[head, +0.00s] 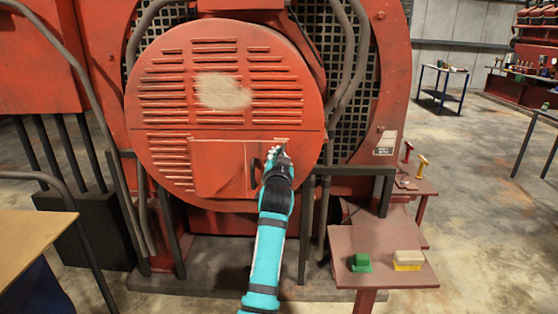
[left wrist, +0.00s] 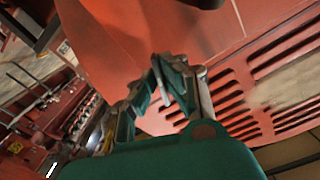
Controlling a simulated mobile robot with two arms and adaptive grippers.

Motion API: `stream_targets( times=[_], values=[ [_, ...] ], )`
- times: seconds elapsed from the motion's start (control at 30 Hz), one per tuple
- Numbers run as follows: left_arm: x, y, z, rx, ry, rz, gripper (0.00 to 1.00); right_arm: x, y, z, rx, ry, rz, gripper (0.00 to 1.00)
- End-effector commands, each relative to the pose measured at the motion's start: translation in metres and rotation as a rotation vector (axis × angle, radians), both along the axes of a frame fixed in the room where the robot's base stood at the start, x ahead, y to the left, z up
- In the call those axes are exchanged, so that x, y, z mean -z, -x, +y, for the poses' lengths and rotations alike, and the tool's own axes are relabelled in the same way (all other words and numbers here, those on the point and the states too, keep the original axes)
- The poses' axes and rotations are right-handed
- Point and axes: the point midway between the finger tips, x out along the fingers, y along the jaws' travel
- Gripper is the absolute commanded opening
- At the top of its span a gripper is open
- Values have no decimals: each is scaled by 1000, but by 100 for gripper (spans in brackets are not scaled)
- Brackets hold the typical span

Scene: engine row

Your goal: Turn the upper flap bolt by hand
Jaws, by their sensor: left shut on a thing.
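The flap (head: 218,165) is a red rectangular panel low on the round red engine cover (head: 160,90), with a dark handle (head: 254,172) near its right side. My left gripper (head: 279,152) is at the flap's upper right corner, at the end of my teal arm. Its fingers are shut on the upper flap bolt, which they mostly hide. In the left wrist view the two fingers (left wrist: 165,78) come together near the red cover (left wrist: 120,35); the bolt does not show clearly there. I cannot tell how far the bolt is turned. My right gripper is not in view.
A small red side table (head: 350,240) at the lower right bears a green block (head: 361,262) and a yellow and cream block (head: 408,260). A dark rail (head: 355,171) runs right of the cover. A wooden tabletop (head: 30,235) is at the left. Bare floor lies to the right.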

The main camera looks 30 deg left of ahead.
Motion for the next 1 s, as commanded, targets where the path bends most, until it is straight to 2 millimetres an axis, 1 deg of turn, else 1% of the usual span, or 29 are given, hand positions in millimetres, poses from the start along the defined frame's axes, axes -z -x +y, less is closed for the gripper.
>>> stream_targets(
  times=[0.03, 0.2, 0.43, 0.7, 1.0],
  values=[
    [-10, 0, 2, -3, 28, -44, 0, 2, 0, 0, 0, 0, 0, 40],
    [-10, 0, 1, -1, 138, -111, 0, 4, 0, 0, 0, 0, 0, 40],
    [-11, -1, 1, -1, 240, -175, 0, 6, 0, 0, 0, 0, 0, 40],
    [-12, -1, 0, 2, 294, -210, 0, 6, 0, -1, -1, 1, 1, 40],
    [-12, -1, 0, 2, 299, -214, 0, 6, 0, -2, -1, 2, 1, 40]
  ],
)
